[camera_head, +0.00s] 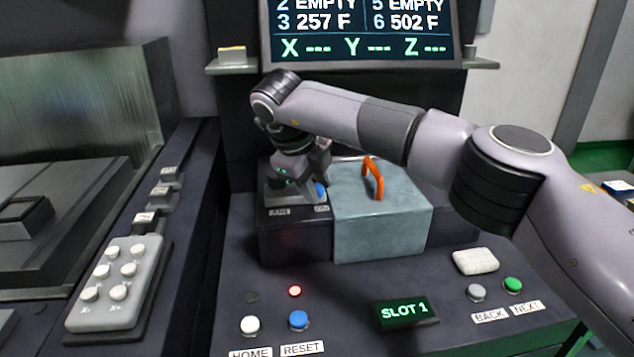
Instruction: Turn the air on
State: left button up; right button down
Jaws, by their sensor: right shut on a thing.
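The air control is on a dark box (292,240) in the middle of the console, with a small "AIR" label (279,211) and an "ON" label (321,209) on its front edge. A blue handle part (320,190) shows just above the "ON" label. My right gripper (300,190) points down over the box top and is shut on the blue handle. The gripper hides most of the handle and its base. My left gripper is not in view.
A grey-blue block (385,225) with an orange handle (373,178) stands close right of my gripper. The screen (365,30) is behind. White, blue and green buttons, a "SLOT 1" display (404,311) and a keypad (115,282) are in front and left.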

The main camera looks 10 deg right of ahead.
jog(key=shift+w+a+r, duration=0.1)
jog(key=shift+a+r, duration=0.1)
jog(key=shift+a, duration=0.05)
jog(key=c, duration=0.8)
grip_release()
jog(key=shift+w+a+f, duration=0.1)
jog(key=shift+a, duration=0.05)
jog(key=shift+d, duration=0.2)
jog(key=v, duration=0.7)
jog(key=shift+a+b, duration=0.1)
jog(key=shift+b, duration=0.2)
